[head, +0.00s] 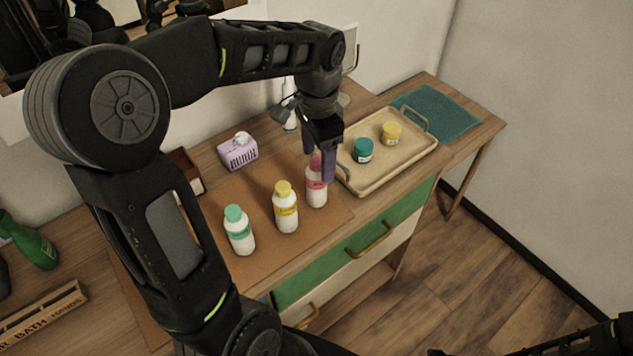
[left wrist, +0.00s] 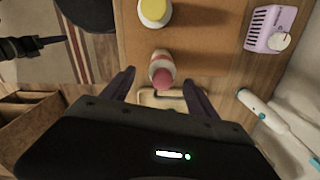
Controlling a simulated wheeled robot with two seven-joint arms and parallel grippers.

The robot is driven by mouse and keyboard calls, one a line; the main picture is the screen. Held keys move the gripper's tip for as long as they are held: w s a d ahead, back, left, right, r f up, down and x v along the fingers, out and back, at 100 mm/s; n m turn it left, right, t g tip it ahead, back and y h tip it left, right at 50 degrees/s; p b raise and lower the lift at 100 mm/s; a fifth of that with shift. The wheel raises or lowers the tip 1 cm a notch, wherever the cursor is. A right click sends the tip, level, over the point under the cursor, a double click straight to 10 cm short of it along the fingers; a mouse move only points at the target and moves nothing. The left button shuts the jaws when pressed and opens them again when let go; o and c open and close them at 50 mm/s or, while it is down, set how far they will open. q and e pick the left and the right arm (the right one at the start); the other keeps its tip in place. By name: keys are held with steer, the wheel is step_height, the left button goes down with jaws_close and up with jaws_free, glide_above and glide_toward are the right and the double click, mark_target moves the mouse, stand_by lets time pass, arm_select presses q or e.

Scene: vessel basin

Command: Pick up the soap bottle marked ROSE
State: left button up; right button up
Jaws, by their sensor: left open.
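A white bottle with a pink cap and pink label (head: 316,192) stands upright at the right end of a row of bottles; its lettering is too small to read. In the left wrist view this pink-capped bottle (left wrist: 161,73) stands between my finger tips. My left gripper (head: 321,163) is open, pointing down over the bottle's top, with its purple fingers on either side of the cap. It also shows in the left wrist view (left wrist: 159,82). My right gripper (left wrist: 50,42) shows dark at the left edge of that view, too unclear to judge.
A yellow-capped bottle (head: 286,212) stands close left of the pink one, and a green-capped bottle (head: 240,236) farther left. A tray (head: 368,184) with two jars lies to the right. The brown mat's front is clear.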

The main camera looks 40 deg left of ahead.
mark_target(316, 171)
arm_select(q)
steer(key=f, duration=0.2)
steer(key=f+p, duration=0.1)
steer(key=f, duration=0.1)
steer(key=shift+a+f, duration=0.2)
steer(key=shift+f, duration=0.2)
jaws_close()
stand_by(0.8)
